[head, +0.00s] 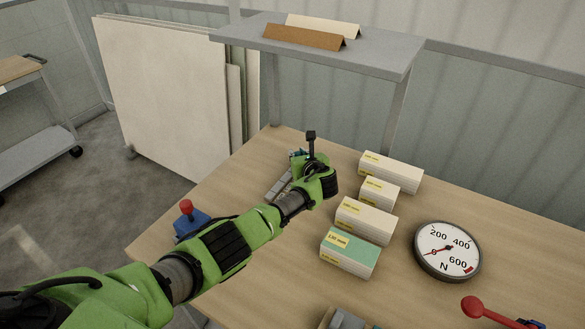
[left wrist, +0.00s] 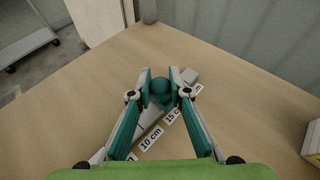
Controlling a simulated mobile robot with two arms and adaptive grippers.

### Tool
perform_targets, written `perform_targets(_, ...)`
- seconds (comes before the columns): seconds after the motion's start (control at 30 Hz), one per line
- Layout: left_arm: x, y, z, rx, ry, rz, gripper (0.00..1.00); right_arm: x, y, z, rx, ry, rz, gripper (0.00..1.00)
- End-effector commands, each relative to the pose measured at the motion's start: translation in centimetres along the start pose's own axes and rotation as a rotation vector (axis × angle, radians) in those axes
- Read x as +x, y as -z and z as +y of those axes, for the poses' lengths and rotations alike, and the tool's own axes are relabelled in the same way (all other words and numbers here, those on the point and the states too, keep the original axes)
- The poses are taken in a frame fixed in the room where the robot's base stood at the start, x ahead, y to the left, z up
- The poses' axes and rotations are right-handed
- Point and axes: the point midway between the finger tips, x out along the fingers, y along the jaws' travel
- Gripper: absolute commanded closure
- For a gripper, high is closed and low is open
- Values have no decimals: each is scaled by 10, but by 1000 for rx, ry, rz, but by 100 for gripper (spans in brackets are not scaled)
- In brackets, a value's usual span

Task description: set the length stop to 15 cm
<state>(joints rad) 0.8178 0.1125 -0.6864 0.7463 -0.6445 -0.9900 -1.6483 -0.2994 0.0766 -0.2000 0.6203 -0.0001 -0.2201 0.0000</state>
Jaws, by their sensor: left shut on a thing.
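The length stop's teal round knob (left wrist: 160,87) shows in the left wrist view between the fingers of my left gripper (left wrist: 160,78), which is shut on it. The grey rail (left wrist: 148,118) runs diagonally below the knob. White labels lie along it: the 10 cm label (left wrist: 151,139) and the 15 cm label (left wrist: 173,116); another farther up is partly hidden by a finger. The knob is near the 15 cm label; exact alignment cannot be told. In the head view my left gripper (head: 301,160) hides most of the rail (head: 279,186). My right gripper is not in view.
Several cream boxes (head: 366,221) and a green-topped box (head: 349,254) stand right of my arm. A round dial gauge (head: 448,250) and a red-knobbed lever (head: 474,307) are farther right. A blue base with red knob (head: 188,219) is left. A grey shelf (head: 390,58) stands behind.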

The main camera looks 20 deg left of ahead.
Motion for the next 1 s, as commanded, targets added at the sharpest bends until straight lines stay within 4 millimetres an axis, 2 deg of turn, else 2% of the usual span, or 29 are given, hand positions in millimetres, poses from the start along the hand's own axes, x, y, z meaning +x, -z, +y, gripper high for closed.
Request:
perform_targets(0.37, 2, 1, -1, 0, -2, 5, 100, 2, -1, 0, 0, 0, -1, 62)
perform_targets(0.4, 2, 1, -1, 0, -2, 5, 72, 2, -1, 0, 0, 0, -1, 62)
perform_targets(0.43, 2, 1, -1, 0, -2, 5, 64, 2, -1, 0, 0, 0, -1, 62)
perform_targets(0.8, 1, 0, -2, 0, 0, 2, 64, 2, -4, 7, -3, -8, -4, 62)
perform_targets(1.0, -10, 0, -2, 0, 1, 1, 64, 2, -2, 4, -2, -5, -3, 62)
